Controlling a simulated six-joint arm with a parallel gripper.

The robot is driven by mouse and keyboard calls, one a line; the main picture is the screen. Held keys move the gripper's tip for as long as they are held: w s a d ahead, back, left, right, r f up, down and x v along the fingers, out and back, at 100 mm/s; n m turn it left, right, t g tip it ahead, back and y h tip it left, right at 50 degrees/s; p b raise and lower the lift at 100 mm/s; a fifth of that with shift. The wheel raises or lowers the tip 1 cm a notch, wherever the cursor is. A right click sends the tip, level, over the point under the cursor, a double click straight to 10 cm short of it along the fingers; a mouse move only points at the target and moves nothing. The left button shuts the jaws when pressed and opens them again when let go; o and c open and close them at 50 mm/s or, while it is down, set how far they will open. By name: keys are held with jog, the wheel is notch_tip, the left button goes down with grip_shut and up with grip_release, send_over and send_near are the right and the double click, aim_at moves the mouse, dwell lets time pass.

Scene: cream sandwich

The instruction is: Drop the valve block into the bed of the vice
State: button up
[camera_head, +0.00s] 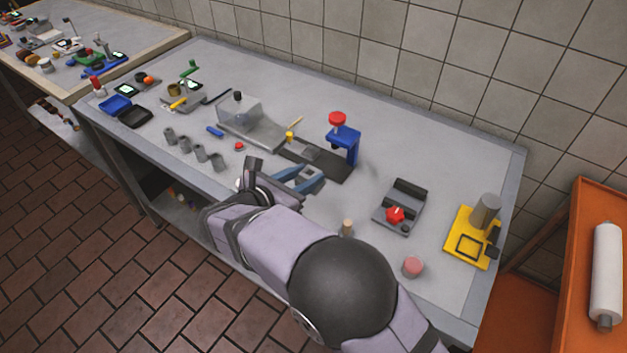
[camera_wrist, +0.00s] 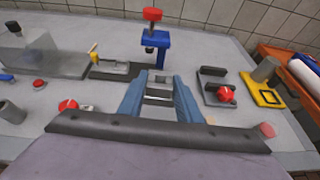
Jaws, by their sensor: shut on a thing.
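My gripper (camera_head: 303,181) has two long blue fingers and is over the middle front of the bench. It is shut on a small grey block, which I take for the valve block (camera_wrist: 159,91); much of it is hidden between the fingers. In the wrist view my gripper (camera_wrist: 160,86) points away from the camera, with the block near its fingertips. The dark grey device with a red star knob, which looks like the vice (camera_head: 408,190), stands apart to the right of my gripper. It also shows in the wrist view (camera_wrist: 211,74). Its bed is hard to make out.
A blue press (camera_head: 348,137) with a red top stands behind my gripper. A yellow fixture (camera_head: 462,245), a pink round piece (camera_head: 413,267) and a wooden peg (camera_head: 347,228) are at the right. Several grey cylinders (camera_head: 199,152) stand at the left. Bare bench separates my gripper and the vice.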

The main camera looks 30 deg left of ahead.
jog(key=w+d+r+m+h, duration=0.2)
jog(key=w+d+r, duration=0.1)
jog(key=w+d, duration=0.75)
jog(key=w+d+r+m+h, duration=0.15)
jog(key=w+d+r, duration=0.4)
jog(key=d, duration=0.85)
jog(key=s+a+f+n+y, duration=0.1)
jog(key=a+f+n+y, duration=0.3)
jog(key=f, duration=0.4)
jog(key=shift+s+a+b, duration=0.15)
jog(key=shift+a+b, duration=0.15)
jog(key=shift+a, duration=0.15)
jog(key=shift+f, duration=0.1)
notch_tip(320, 180, down, 6)
jog(key=b, duration=0.7)
jog(key=shift+f, duration=0.15)
jog(key=shift+b, duration=0.35)
